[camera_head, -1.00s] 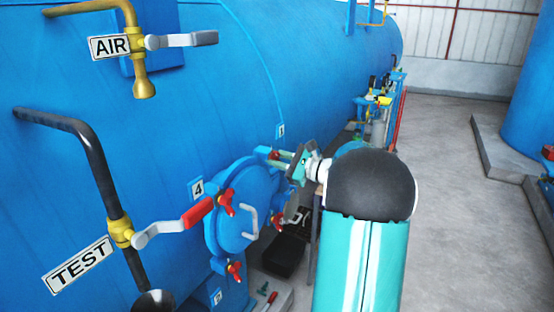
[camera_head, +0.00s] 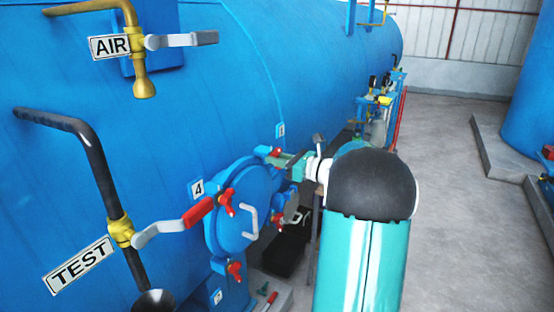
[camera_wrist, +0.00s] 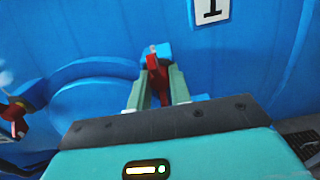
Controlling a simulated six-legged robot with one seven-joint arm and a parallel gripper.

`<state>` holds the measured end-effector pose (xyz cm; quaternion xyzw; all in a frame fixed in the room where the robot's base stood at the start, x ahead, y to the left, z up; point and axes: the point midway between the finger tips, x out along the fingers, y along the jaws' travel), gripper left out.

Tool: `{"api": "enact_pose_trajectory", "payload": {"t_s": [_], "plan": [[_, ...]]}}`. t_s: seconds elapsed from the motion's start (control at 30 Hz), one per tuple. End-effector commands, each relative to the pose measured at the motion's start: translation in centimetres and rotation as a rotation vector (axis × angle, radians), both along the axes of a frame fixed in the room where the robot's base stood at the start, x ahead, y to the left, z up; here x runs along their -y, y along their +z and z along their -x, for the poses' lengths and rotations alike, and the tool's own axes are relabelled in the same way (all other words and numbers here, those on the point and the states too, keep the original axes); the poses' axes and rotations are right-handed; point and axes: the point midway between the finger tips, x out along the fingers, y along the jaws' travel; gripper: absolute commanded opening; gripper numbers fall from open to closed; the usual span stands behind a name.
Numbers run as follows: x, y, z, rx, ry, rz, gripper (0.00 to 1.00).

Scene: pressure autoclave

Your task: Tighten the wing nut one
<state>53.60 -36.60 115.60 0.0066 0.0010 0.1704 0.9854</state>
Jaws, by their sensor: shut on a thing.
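Wing nut one is the red wing nut (camera_wrist: 156,78) below the number 1 plate (camera_wrist: 209,10) in the wrist view. In the head view, its red part (camera_head: 275,152) shows at the top of the round blue hatch (camera_head: 240,212), under the number 1 plate (camera_head: 280,130). My gripper (camera_wrist: 159,88) has its two pale green fingers on either side of the red wing nut and is shut on it. In the head view my gripper (camera_head: 281,158) reaches the nut from the right. The far side of the nut is hidden.
Other red wing nuts sit by the number 4 plate (camera_head: 197,189) and at the hatch bottom (camera_head: 234,270). A white handle (camera_head: 250,222) stands out from the hatch. The TEST valve lever (camera_head: 172,228) is to the left. A black open case (camera_head: 285,254) lies below. Floor is free at right.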

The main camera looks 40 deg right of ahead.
Motion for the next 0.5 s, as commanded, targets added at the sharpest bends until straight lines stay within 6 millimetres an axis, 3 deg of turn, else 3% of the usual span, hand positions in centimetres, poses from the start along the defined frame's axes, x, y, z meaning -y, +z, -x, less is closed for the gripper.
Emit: {"api": "enact_pose_trajectory", "payload": {"t_s": [0.33,0.37,0.43,0.5], "plan": [[0.12,-0.09,0.11,-0.003,-0.002,-0.002,0.00],[0.11,-0.09,0.11,-0.003,-0.002,-0.002,0.26],[0.11,-0.08,0.09,-0.003,-0.002,-0.002,0.40],[0.08,-0.07,0.08,-0.002,-0.002,-0.002,0.42]]}}
